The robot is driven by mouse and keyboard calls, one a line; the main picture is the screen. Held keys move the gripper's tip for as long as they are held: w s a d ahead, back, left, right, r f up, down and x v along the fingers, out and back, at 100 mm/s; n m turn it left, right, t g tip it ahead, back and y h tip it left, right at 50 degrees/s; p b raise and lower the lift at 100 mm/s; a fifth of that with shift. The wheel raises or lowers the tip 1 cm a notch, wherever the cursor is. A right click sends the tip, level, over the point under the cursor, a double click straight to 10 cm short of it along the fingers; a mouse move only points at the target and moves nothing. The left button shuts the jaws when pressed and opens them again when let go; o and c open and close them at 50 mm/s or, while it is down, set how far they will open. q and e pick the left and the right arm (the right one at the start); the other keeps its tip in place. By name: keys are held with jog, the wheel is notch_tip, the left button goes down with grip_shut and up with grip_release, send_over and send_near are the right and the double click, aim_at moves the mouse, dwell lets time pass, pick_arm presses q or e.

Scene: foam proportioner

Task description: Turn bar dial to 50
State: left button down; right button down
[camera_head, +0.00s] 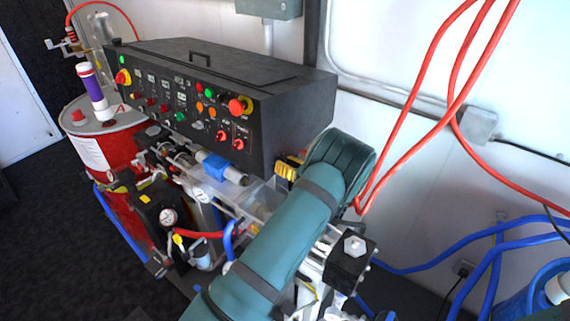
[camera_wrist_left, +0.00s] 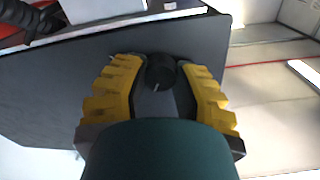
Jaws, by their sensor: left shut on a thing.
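The bar dial (camera_wrist_left: 160,73) is a round black knob on a dark flat face of the machine, seen in the left wrist view. A small pale mark shows on the knob, but no scale numbers can be read. My left gripper (camera_wrist_left: 160,84) has its yellow ribbed fingers on either side of the knob and is shut on it. In the head view the left gripper's yellow fingers (camera_head: 289,167) show at the right side of the black control box (camera_head: 300,118), and the dial is hidden there. My right gripper is not in view.
The box's front carries several coloured buttons and switches. Below it are pipes, a blue fitting (camera_head: 215,167) and a gauge (camera_head: 168,217). A red drum (camera_head: 100,165) stands at left. Red hoses (camera_head: 440,120) hang at right, and blue hoses (camera_head: 430,255) run low by the wall.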

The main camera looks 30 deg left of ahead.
aim_at(278, 134)
pick_arm(q)
jog(key=m+p, duration=0.1)
jog(key=m, duration=0.4)
jog(key=shift+w+r+m, duration=0.1)
jog(key=shift+r+m, duration=0.05)
jog(key=shift+m, duration=0.15)
dwell(0.4)
jog(key=c, duration=0.6)
grip_release()
jog(key=shift+c, duration=0.2)
notch_tip(278, 134, up, 10)
jog(key=shift+f, duration=0.1)
